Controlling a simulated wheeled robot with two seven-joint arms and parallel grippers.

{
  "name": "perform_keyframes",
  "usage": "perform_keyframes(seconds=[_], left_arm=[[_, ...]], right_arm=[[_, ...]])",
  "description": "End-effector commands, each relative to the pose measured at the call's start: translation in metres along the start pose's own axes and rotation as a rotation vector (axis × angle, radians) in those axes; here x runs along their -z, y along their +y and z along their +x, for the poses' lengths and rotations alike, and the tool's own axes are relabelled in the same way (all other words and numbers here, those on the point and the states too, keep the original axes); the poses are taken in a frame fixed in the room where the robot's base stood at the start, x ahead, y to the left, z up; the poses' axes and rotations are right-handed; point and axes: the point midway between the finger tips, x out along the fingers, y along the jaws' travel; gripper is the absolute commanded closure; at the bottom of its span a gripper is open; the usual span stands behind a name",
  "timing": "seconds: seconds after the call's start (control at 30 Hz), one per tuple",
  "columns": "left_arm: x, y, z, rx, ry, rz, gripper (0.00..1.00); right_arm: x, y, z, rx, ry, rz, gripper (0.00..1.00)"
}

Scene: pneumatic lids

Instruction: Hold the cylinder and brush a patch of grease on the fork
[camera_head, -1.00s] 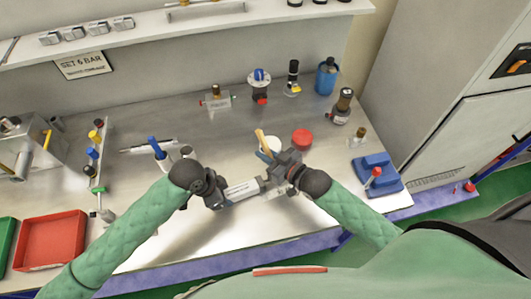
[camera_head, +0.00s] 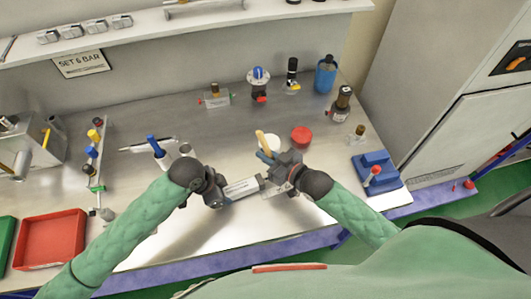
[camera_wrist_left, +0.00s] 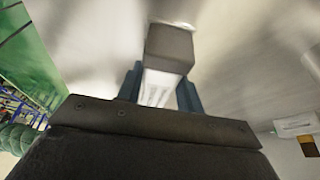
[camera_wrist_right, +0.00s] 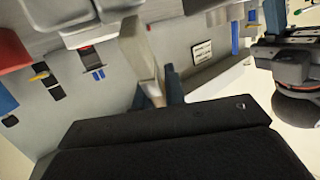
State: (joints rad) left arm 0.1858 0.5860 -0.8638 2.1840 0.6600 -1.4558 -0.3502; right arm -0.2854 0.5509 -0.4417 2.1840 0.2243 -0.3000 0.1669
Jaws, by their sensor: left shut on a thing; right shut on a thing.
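My left gripper (camera_head: 217,194) is shut on the silver cylinder (camera_head: 242,188), which lies roughly level above the front of the bench. In the left wrist view the cylinder (camera_wrist_left: 170,46) stands out between blue fingers, its grey end block pointing away. My right gripper (camera_head: 266,157) is shut on the brush, whose pale wooden handle (camera_head: 261,138) tilts up; the handle also shows in the right wrist view (camera_wrist_right: 138,48). The right gripper is just beyond the cylinder's right end. The bristles, the fork and any grease on it cannot be made out.
A white pot (camera_head: 273,144) stands behind the right gripper, with a red round lid (camera_head: 301,135) beside it. A blue block with a red knob (camera_head: 375,172) is at right. A red tray (camera_head: 50,240) is at front left. Several fittings stand along the back.

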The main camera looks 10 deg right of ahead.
Motion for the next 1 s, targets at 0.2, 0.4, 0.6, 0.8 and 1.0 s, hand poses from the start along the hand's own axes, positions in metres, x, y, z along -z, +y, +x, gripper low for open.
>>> perform_keyframes(seconds=[0.2,0.4,0.6,0.8,1.0], left_arm=[[-0.002,0.002,0.002,-0.004,-0.004,-0.001,0.84],[-0.002,0.002,0.002,-0.004,-0.003,-0.001,0.84],[-0.002,0.002,0.002,-0.004,-0.003,0.0,0.84],[-0.001,0.002,0.002,-0.004,-0.003,0.0,0.84],[-0.001,0.001,0.002,-0.004,-0.003,0.0,0.84]], right_arm=[[0.0,0.003,0.005,0.0,0.0,0.0,1.0],[-0.001,0.004,0.009,0.0,-0.001,0.001,1.0],[0.0,0.005,0.012,0.0,-0.002,0.001,1.0],[0.002,0.008,0.017,0.0,-0.001,0.0,1.0],[0.003,0.008,0.018,0.0,-0.002,0.001,1.0]])
